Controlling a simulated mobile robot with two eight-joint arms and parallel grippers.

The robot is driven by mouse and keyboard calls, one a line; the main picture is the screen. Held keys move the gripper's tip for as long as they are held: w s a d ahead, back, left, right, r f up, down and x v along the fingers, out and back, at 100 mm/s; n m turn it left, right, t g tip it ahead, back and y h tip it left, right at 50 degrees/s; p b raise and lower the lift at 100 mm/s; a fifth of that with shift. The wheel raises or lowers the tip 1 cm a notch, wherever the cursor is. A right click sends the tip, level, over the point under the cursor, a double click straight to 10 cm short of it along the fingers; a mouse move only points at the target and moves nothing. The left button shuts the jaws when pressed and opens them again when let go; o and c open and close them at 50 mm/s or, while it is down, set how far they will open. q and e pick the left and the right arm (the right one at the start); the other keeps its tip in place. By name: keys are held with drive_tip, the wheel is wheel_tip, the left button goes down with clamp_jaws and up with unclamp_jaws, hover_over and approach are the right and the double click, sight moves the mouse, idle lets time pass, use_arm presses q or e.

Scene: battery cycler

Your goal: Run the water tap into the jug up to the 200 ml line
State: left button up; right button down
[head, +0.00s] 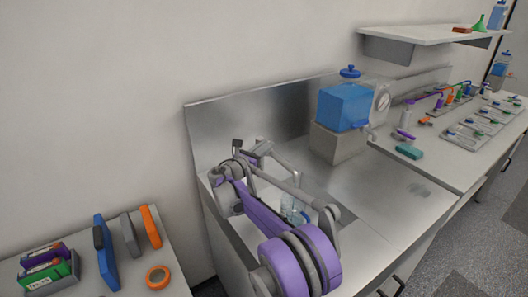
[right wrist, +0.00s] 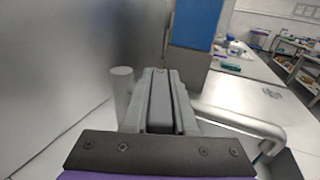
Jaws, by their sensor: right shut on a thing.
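The tap's pale curved spout (right wrist: 245,120) runs to the right beside my gripper in the right wrist view, and a grey upright post (right wrist: 122,88) stands on the gripper's left. My right gripper (right wrist: 158,85) is shut at the tap; it seems to hold the tap's handle, which the fingers mostly hide. In the head view the gripper (head: 257,150) is at the back of the sink, behind my purple arm. A clear jug (head: 294,207) with a bluish tint stands in the sink area, partly hidden by my arm. Its marks and water level are too small to read. My left gripper is out of view.
A blue tank (head: 343,106) stands on a grey block (head: 336,144) right of the sink. A steel splashback (head: 270,112) rises behind. The counter front (head: 385,190) is mostly clear. A shelf (head: 425,35) hangs at upper right. A side table (head: 180,285) holds boxes and tape at lower left.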

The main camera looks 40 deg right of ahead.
drive_tip(key=shift+s+n+t+y, duration=0.1)
drive_tip(key=shift+n+t+y, duration=0.2)
drive_tip(key=shift+n+t, duration=0.3)
drive_tip(key=c, duration=0.7)
unclamp_jaws()
drive_tip(key=b+v, duration=0.1)
drive_tip(key=v, duration=0.9)
drive_tip(key=shift+s+a, duration=0.15)
drive_tip(key=shift+a, duration=0.2)
